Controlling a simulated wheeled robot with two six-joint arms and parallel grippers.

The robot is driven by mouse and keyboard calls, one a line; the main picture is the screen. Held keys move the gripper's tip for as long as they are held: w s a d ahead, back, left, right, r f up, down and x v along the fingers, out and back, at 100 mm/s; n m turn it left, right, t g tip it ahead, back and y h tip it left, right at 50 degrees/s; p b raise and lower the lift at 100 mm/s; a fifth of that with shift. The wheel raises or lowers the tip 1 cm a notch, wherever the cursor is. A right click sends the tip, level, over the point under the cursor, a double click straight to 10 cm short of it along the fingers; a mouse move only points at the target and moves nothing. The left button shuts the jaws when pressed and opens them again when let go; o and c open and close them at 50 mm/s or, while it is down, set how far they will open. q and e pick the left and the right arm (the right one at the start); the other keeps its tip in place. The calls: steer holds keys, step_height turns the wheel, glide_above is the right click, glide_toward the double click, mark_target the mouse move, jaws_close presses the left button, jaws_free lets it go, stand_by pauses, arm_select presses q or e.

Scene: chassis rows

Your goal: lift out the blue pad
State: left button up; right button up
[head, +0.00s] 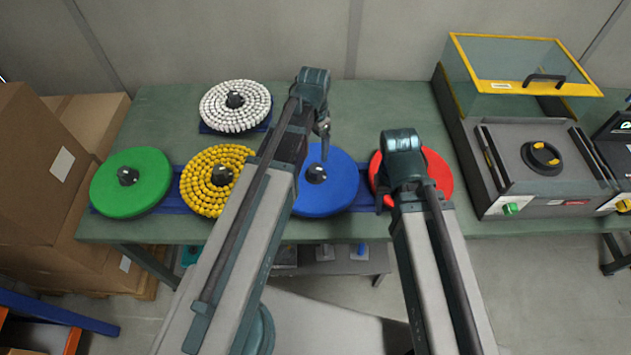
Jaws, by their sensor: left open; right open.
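The blue pad (334,196) is a round disc with a shiny black knob (316,173) at its centre. It sits on the table, partly hidden on its left by my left arm. My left gripper (325,148) is open and points down over the far part of the blue pad, just beyond the knob, with nothing seen in it. I cannot tell its exact height. My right gripper (381,201) is open, mostly hidden under its own wrist, over the left part of the red pad (436,172).
A green pad (148,190), a yellow beaded pad (203,198) and a white beaded pad (222,117) stand to the left on the green table (172,104). A machine with a raised yellow-framed lid (518,72) stands at right. Cardboard boxes (40,170) stand at far left.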

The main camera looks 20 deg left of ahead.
mark_target(315, 168)
arm_select(q)
steer(key=shift+w+d+f+b, duration=0.1)
steer(key=shift+f+b, duration=5.25)
steer(key=shift+f, duration=0.5)
steer(key=shift+r, duration=0.1)
jaws_close()
